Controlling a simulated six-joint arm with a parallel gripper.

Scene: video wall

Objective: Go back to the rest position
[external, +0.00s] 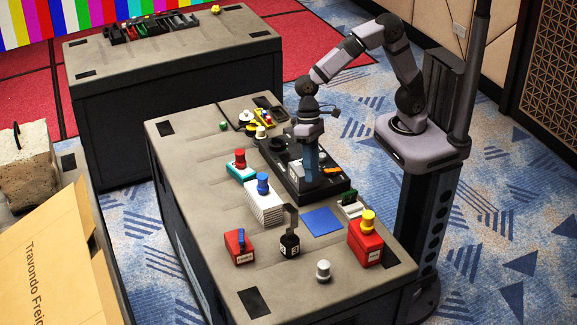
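My gripper (312,172) points straight down over a long black tray-like device (327,189) on the near table. A blue upright part shows at the gripper's lower end, and I cannot tell whether it is a finger or a held item. The fingertips are too small and dark to tell open from shut. My arm arches up from its base at the right of the table.
A second table (200,45) stands behind.

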